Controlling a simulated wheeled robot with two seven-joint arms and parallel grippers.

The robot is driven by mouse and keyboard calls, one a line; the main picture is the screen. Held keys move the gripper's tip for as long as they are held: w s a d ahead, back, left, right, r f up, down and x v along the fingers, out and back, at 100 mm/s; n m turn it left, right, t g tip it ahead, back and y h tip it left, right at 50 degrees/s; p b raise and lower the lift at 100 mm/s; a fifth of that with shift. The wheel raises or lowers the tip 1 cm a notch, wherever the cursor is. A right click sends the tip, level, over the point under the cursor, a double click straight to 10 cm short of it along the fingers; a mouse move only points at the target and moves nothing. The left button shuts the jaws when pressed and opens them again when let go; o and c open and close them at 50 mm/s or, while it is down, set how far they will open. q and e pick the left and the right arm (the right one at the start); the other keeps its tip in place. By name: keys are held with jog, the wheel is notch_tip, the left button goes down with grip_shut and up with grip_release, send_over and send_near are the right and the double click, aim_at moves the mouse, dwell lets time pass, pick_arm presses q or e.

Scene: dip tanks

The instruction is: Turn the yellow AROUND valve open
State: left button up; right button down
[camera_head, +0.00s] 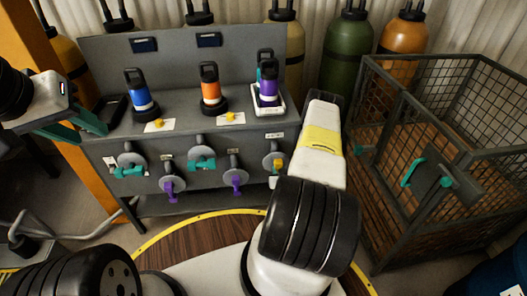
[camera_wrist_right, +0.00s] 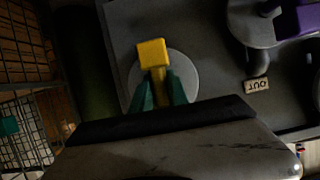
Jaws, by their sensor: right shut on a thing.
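The yellow valve (camera_head: 278,164) sits at the right end of the grey panel's front, partly beside my right arm in the head view. In the right wrist view its yellow handle (camera_wrist_right: 152,52) stands out over a round grey disc, slightly tilted. My right gripper (camera_wrist_right: 162,90) has its green fingers on both sides of the handle's stem and is shut on it. In the head view my right arm hides these fingers. My left gripper (camera_head: 88,129) is at the far left, its green fingers spread and empty, away from the valves.
Teal valves (camera_head: 203,164) and purple valves (camera_head: 235,180) share the panel front. Blue (camera_head: 139,88), orange (camera_head: 211,90) and purple (camera_head: 268,85) bottles stand on the ledge above. A wire cage (camera_head: 440,220) is at right. An "OUT" label (camera_wrist_right: 257,86) is near a purple valve.

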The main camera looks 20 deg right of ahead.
dwell(0.4)
jog(key=c, duration=1.3)
grip_release()
jog(key=shift+s, duration=0.1)
jog(key=v, duration=0.7)
jog(key=shift+s+a+r, duration=0.1)
jog(key=shift+s+a, duration=0.05)
jog(key=shift+s, duration=0.1)
jog(key=shift+s, duration=0.1)
